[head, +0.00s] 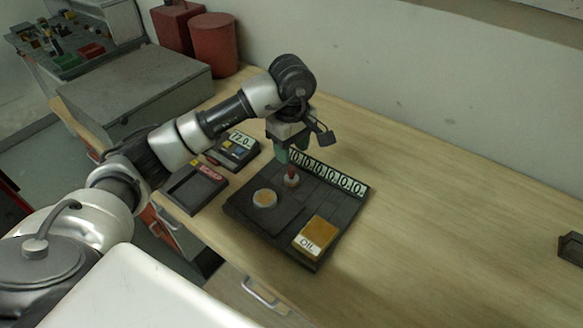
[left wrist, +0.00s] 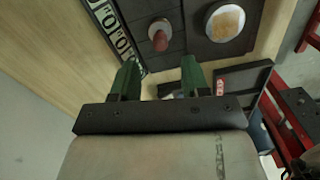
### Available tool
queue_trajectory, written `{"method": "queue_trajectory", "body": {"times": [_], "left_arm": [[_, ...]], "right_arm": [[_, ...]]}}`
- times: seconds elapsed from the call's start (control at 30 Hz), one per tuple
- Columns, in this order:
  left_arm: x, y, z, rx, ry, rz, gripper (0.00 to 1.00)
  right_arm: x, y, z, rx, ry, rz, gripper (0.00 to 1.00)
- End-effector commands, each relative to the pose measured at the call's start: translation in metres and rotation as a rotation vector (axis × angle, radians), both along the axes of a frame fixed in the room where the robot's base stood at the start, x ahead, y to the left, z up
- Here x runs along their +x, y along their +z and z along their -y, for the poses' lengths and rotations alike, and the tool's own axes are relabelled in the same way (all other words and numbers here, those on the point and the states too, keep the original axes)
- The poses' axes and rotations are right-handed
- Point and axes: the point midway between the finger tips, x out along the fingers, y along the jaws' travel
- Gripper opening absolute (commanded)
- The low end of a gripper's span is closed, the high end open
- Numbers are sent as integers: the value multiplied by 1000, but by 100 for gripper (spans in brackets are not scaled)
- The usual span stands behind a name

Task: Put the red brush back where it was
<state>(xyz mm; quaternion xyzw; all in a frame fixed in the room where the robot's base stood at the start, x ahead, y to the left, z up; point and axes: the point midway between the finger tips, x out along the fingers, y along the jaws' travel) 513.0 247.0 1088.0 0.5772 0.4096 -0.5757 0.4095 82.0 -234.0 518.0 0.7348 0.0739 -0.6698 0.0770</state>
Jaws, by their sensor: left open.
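The red brush (head: 291,173) stands upright on the black tray (head: 338,205), near the tray's numbered back strip. It has a red handle and a pale round base. The brush also shows in the left wrist view (left wrist: 160,36), ahead of the fingers and roughly in line with the gap between them. My left gripper (head: 289,154) has green fingers, is open and empty, and hangs just above and behind the brush. In the left wrist view its two fingers (left wrist: 160,72) are spread apart. My right gripper is not in view.
The tray also holds a round dish (head: 265,198) and a yellow OIL box (head: 318,236). Two small dark devices, one with a display (head: 238,146) and one with a red label (head: 196,187), lie left of it. The right side of the wooden table (head: 450,230) is mostly clear.

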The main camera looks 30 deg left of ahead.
Motion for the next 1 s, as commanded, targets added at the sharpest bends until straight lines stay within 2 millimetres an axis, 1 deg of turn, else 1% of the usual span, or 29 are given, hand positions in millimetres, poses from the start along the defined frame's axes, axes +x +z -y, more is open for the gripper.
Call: {"method": "queue_trajectory", "body": {"times": [0.03, 0.13, 0.2, 0.3, 0.47, 1.0], "left_arm": [[1, 9, 0, 0, 0, 5, 46], [1, 26, -1, 1, 1, 3, 46], [1, 35, -1, 1, 1, 1, 46], [0, 42, 0, 0, 1, 0, 46], [0, 46, 0, 0, 1, -1, 46], [0, 46, 0, 1, 1, -2, 46]], "right_arm": [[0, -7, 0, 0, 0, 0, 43], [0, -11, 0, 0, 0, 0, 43], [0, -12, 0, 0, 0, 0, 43], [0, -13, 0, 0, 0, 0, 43], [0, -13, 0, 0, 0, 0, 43], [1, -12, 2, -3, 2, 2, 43]]}}
